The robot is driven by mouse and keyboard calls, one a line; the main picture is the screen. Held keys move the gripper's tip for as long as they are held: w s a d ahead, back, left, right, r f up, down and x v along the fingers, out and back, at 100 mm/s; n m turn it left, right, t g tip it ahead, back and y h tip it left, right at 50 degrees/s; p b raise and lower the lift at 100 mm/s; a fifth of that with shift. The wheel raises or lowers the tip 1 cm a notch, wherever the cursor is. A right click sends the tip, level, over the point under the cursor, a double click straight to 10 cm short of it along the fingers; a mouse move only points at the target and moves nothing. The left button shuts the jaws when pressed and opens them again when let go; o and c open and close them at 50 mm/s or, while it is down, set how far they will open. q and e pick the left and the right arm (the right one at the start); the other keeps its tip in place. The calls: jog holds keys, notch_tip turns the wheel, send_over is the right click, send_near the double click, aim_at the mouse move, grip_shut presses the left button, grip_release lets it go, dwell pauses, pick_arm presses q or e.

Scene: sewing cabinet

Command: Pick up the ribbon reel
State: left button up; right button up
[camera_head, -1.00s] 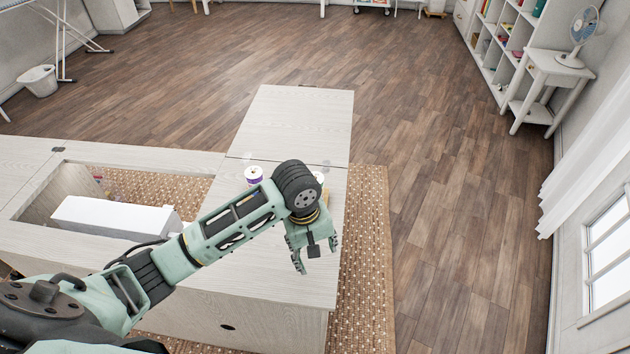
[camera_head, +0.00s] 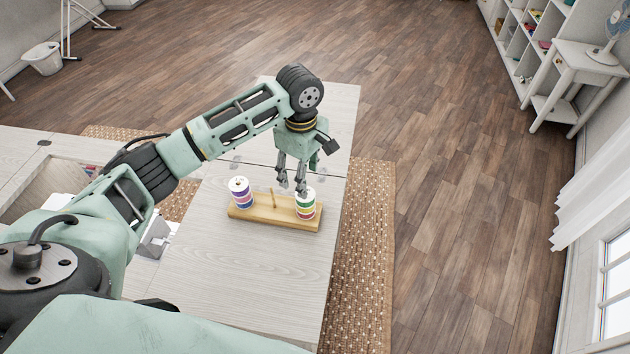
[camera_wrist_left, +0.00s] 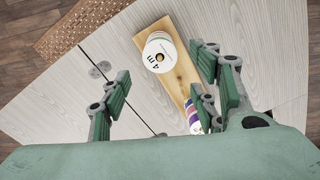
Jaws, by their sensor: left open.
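A ribbon reel stack with green, white and red bands (camera_head: 306,205) stands at the right end of a wooden holder (camera_head: 262,215) on the cabinet top. A second stack with purple and blue bands (camera_head: 240,190) stands at its left end. My left gripper (camera_head: 291,187) is open and empty, just above and behind the green-banded stack, fingers pointing down; contact cannot be told. In the left wrist view, a white reel top marked "4 m" (camera_wrist_left: 160,52) shows in the gap between the spread fingers. The other stack (camera_wrist_left: 194,118) is partly hidden by the right finger.
A short peg (camera_head: 273,197) rises mid-holder between the stacks. The pale cabinet top (camera_head: 255,265) is clear in front of the holder. Its right edge drops to a woven rug (camera_head: 365,265). An open cabinet well lies left, partly hidden by my arm.

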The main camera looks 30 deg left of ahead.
aim_at(310, 200)
pick_arm(q)
jog(key=f+p, duration=0.1)
jog(key=f, duration=0.3)
jog(key=shift+d+f+p, duration=0.2)
jog(key=shift+f+p, duration=0.15)
jog(key=shift+f, duration=0.05)
jog(key=shift+w+f, duration=0.2)
jog(key=shift+f, duration=1.1)
jog(key=c, duration=1)
jog(key=shift+c, duration=0.2)
pick_arm(e)
jog(key=shift+s+r, duration=0.9)
jog(key=shift+s, duration=0.2)
